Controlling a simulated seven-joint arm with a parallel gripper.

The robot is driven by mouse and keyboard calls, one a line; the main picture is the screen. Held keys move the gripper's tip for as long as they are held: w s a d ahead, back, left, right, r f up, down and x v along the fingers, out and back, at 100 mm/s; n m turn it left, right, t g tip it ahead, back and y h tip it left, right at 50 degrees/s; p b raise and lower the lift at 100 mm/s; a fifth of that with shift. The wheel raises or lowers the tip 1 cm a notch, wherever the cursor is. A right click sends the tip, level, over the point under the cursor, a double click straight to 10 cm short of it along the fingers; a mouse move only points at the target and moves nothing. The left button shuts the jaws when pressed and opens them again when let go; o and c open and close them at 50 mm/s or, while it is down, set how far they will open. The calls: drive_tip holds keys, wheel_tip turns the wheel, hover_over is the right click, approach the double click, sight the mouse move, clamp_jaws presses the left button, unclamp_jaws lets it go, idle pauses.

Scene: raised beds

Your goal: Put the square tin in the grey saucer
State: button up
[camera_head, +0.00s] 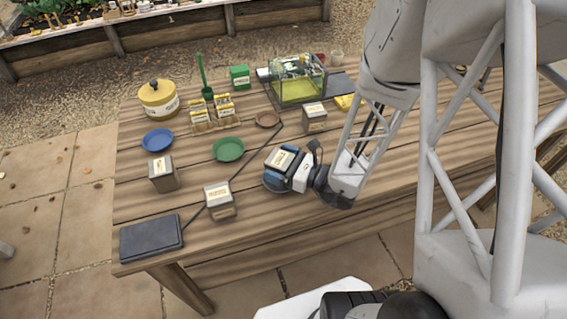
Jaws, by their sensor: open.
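Several square metal tins with pale labels stand on the wooden table: one at the left (163,174), one near the front (219,197) and one farther back (315,117). Another labelled tin (282,158) is at the end of my arm, with bluish parts around it. A grey-blue saucer rim (272,187) shows low beside this tin; the tin looks to be over or in it, but the contact is hidden. My gripper (294,168) is open, low at this tin. Its fingertips are hard to make out.
A blue saucer (157,140), a green saucer (228,149) and a brown saucer (268,119) lie around. A dark flat slab (151,238) with a cable is front left. A yellow canister (159,99), packet rack (214,113) and glass tank (299,78) stand behind.

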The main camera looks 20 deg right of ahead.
drive_tip(key=shift+r, duration=0.1)
drive_tip(key=shift+r, duration=0.3)
drive_tip(key=shift+v, duration=5.95)
